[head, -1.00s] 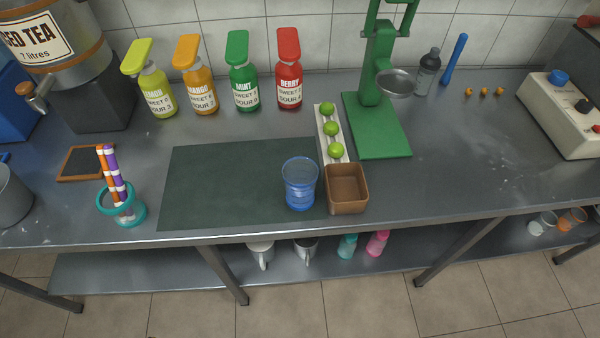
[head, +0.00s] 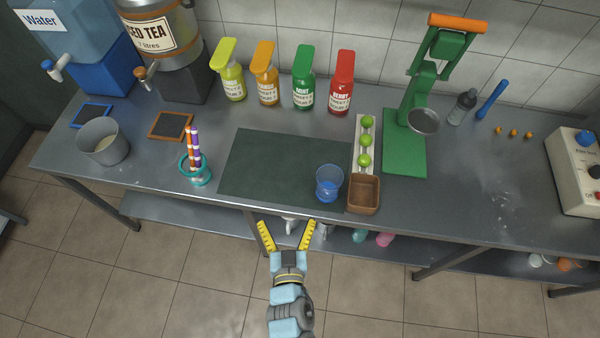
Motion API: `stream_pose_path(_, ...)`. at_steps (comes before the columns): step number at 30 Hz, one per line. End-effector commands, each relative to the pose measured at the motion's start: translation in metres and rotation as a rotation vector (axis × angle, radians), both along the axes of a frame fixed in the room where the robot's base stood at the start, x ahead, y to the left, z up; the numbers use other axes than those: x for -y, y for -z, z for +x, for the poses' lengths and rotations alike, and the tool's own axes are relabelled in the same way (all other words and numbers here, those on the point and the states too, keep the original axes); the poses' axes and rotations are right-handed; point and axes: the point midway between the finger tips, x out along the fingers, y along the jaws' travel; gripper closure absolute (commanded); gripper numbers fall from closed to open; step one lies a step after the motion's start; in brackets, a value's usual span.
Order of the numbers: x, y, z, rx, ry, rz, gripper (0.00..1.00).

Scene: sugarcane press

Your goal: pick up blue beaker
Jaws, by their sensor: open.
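The blue beaker (head: 328,184) is a clear blue cup standing upright at the front right corner of the dark green mat (head: 262,168) on the metal counter. It is close beside the brown square box (head: 364,194). My gripper (head: 287,226) has yellow fingers spread wide apart with nothing between them. It shows in front of the counter's front edge, below and left of the beaker in the picture, and apart from it.
The brown box and a white tray of green limes (head: 366,143) stand right of the beaker. A green press (head: 405,140) is farther right. Several syrup bottles (head: 303,90) line the back. A teal straw holder (head: 196,170) stands left. The mat is mostly clear.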

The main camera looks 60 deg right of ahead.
Motion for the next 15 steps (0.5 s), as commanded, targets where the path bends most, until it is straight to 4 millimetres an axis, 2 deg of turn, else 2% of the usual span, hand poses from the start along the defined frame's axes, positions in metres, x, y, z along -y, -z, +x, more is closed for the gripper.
stream_pose_path(1, 0.013, -0.010, -0.022, -0.031, 0.064, 0.025, 0.00)
stream_pose_path(3, 0.025, -0.006, -0.048, -0.071, 0.136, 0.059, 0.00)
stream_pose_path(6, 0.034, -0.003, -0.072, -0.105, 0.201, 0.088, 0.00)
stream_pose_path(9, 0.038, 0.001, -0.083, -0.121, 0.231, 0.101, 0.00)
stream_pose_path(15, 0.043, 0.003, -0.082, -0.117, 0.236, 0.097, 0.00)
